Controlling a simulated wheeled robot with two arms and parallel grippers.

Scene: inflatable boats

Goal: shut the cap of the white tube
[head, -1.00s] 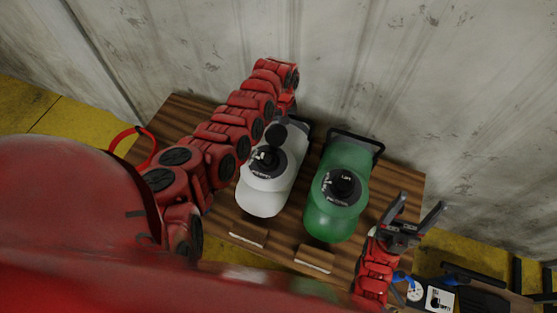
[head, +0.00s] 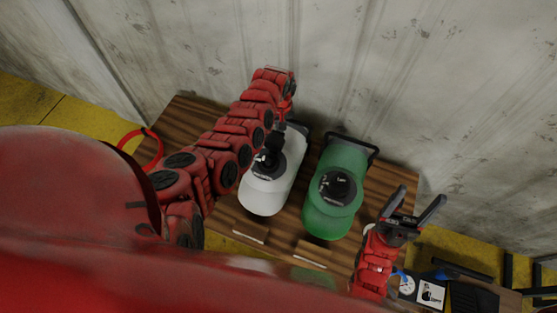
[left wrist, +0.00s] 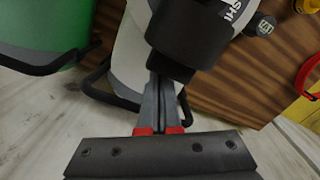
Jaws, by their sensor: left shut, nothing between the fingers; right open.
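The white tube (head: 264,199) lies on the wooden table, left of the green tube (head: 326,222). Its black valve (head: 268,162) is on top, and its black cap (head: 274,139) stands up at the valve's far side, not flat over it. The cap is large in the left wrist view (left wrist: 190,30). My left gripper (head: 282,121) is at the cap's far side, partly hidden by its arm. In the left wrist view its fingers (left wrist: 160,85) are shut and empty, with the tips at the cap's lower edge; contact is unclear. My right gripper (head: 415,207) is open and empty, right of the green tube.
The green tube has its own black valve (head: 334,186). Black handles (head: 352,141) stick out at the tubes' far ends. A red ring (head: 154,150) is at the table's left edge. A concrete wall (head: 370,60) rises behind the table. Dark items stand at the lower right.

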